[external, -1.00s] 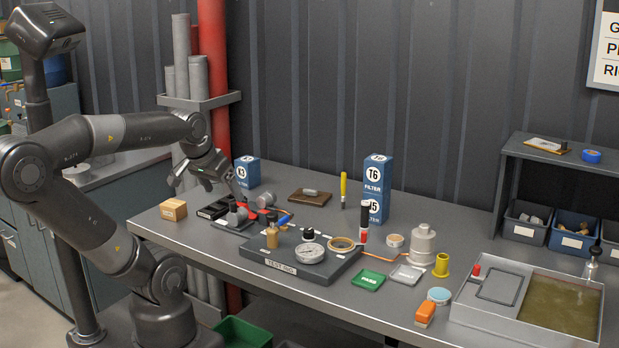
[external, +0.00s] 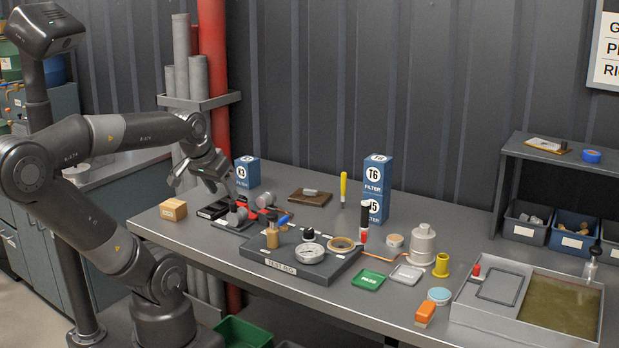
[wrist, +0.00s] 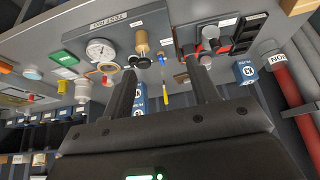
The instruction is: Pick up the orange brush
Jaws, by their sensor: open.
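An orange brush (external: 425,313) with a pale strip at its lower end lies near the front edge of the grey bench, left of the wet tray. An orange shape at the left edge of the wrist view (wrist: 5,68) appears to be the same brush. My gripper (external: 196,184) is open and empty above the left end of the bench, far from the brush. Its two fingers (wrist: 160,62) stand wide apart in the wrist view with nothing gripped between them.
A test block with a gauge (external: 311,253) sits mid-bench between my gripper and the brush. A green tray (external: 369,280), yellow cup (external: 441,265) and blue-lidded tin (external: 439,295) are near the brush. The murky water tray (external: 463,310) is right of it. Blue filter boxes (external: 377,172) stand behind.

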